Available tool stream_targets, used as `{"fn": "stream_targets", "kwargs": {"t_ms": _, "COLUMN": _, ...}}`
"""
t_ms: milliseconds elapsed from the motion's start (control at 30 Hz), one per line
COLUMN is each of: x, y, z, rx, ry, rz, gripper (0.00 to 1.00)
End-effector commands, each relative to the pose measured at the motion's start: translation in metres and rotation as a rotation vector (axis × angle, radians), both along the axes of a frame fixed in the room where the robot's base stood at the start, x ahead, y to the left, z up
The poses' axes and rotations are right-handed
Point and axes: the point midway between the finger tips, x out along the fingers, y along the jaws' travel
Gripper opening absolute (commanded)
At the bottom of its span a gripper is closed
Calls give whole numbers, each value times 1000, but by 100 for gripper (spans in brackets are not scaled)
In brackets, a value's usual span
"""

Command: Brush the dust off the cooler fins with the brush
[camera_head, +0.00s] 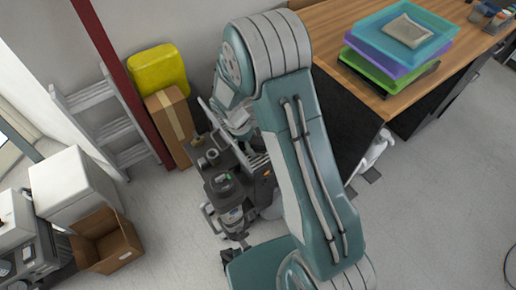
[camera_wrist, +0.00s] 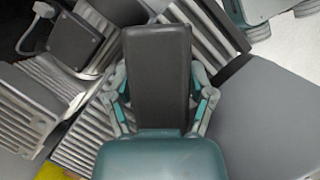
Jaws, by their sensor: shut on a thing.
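In the wrist view my gripper (camera_wrist: 160,92) has its two fingers on either side of a dark grey, flat block, which I take to be the brush (camera_wrist: 157,60). Its bristles are hidden from this side. Ribbed grey metal, which looks like the cooler fins (camera_wrist: 82,142), lies behind and around the block. More ribs show at the upper right. I cannot tell whether the brush touches them. In the head view the compressor (camera_head: 224,186) stands on the floor below my arm. My arm hides part of it, and the brush cannot be made out there.
A dark box with a cable (camera_wrist: 78,40) sits beside the ribs. A cardboard box (camera_head: 170,122) with a yellow container (camera_head: 158,70) on top and a ladder (camera_head: 115,125) stand left of the compressor. A desk (camera_head: 340,30) with stacked trays (camera_head: 385,62) is at right.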

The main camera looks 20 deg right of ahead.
Motion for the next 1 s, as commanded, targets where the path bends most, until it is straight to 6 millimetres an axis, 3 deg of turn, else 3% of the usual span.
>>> {"fn": "stream_targets", "kwargs": {"t_ms": 1000, "x": 53, "y": 21, "z": 0, "rx": 6, "ry": -3, "rz": 0, "gripper": 12}}
